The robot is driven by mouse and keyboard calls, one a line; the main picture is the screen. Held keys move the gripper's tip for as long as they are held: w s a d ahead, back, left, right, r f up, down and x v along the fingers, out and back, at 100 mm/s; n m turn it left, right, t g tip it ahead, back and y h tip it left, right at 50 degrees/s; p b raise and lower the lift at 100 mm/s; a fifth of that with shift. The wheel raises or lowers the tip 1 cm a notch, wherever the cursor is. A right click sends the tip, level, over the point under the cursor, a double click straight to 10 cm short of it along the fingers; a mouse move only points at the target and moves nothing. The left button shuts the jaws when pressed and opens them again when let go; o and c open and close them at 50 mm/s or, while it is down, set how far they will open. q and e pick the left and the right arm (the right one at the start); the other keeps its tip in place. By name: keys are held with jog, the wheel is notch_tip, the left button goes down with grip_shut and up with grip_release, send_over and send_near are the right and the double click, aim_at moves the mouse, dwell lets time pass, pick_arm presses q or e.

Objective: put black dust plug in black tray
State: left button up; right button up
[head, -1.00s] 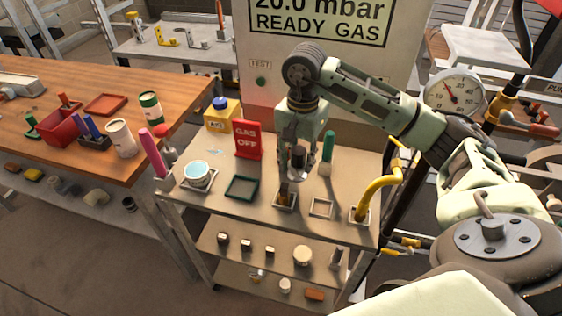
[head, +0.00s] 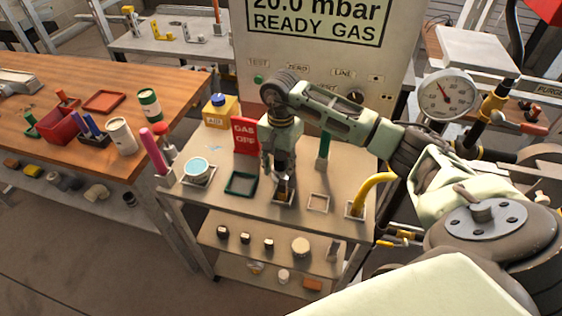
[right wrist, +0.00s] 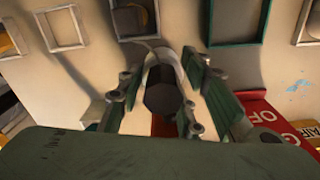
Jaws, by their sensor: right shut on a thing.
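My right gripper (head: 283,168) points down over the cart top, above a pale-framed square holder (head: 284,203). It is shut on a dark plug, whose dark faceted end shows between the fingers in the right wrist view (right wrist: 162,97). In the head view the fingers hide most of the plug, and I cannot tell whether it touches the holder. A dark, green-tinged square tray (head: 241,184) lies empty just left of the gripper; it also shows in the right wrist view (right wrist: 237,42). My left gripper is out of view.
A red gas-off sign (head: 244,134) stands close behind the gripper, partly covered. An empty pale frame (head: 318,203) and a yellow bent pipe (head: 372,187) are to the right, with a green upright (head: 323,148) behind.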

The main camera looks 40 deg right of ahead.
jog(key=shift+f, duration=0.15)
jog(key=o, duration=1.3)
jog(key=shift+c, duration=0.2)
